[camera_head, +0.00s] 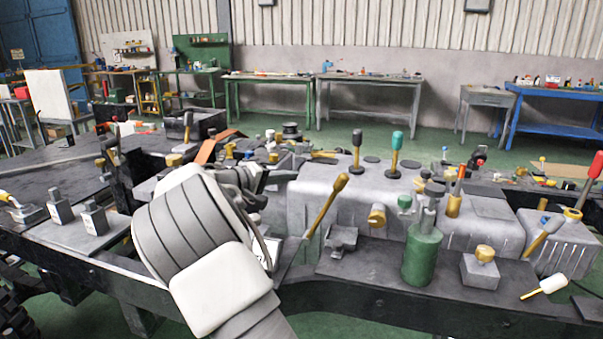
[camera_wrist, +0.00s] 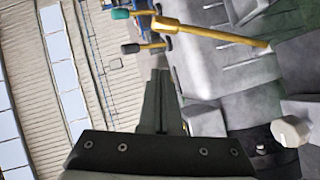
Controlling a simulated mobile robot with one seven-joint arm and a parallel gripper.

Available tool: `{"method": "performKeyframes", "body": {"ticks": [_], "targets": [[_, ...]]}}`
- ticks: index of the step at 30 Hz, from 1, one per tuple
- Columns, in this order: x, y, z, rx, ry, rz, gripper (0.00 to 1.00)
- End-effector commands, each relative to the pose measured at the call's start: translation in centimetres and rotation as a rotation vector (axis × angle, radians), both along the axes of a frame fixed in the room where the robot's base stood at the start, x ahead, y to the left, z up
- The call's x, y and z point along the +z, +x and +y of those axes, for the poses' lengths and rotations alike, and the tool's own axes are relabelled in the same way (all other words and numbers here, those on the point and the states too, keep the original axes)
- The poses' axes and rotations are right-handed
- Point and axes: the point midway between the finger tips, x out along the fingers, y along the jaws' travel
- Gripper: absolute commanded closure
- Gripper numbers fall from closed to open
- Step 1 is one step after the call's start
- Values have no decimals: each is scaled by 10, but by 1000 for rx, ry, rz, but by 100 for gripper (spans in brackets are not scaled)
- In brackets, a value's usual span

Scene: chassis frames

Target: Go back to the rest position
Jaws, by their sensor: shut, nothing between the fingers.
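My gripper (camera_wrist: 160,80) shows in the wrist view as a dark, narrow pair of fingers pressed together, with nothing between them. In the head view my white and grey arm rises from the bottom over the chassis frame (camera_head: 430,290) and hides most of the gripper. A gold-handled lever (camera_head: 328,205) stands tilted just right of my arm. A gold lever also crosses the upper right of the wrist view (camera_wrist: 210,31), beyond the fingertips and apart from them.
A grey tank block (camera_head: 345,200) with several knobs lies behind the lever. A green cylinder (camera_head: 424,255) and a gold-capped grey block (camera_head: 481,268) stand to the right. Red-handled levers (camera_head: 596,165) rise at the right edge. Workbenches (camera_head: 370,82) line the far wall, with open green floor before them.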

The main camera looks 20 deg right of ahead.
Motion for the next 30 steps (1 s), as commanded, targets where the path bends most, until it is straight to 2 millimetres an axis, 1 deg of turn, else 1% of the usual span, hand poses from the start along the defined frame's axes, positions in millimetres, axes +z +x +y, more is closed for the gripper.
{"method": "performKeyframes", "body": {"ticks": [4, 12, 14, 17, 20, 21, 23, 24, 26, 27, 29, 30], "targets": [[2, -3, 7, 2, 0, 0, 100], [2, -3, 7, 2, 1, -1, 100], [2, -3, 6, 0, 3, -1, 100], [3, -10, -2, -15, 35, 8, 100], [2, -29, -19, -46, 118, 32, 100], [2, -39, -28, -62, 163, 44, 100], [0, -57, -38, -82, 240, 64, 100], [-1, -69, -44, -93, 293, 78, 100], [-3, -89, -51, -105, 371, 97, 100], [-4, -101, -54, -111, 422, 107, 100], [-5, -120, -56, -116, 497, 122, 100], [-5, -133, -57, -116, 546, 131, 100]]}}
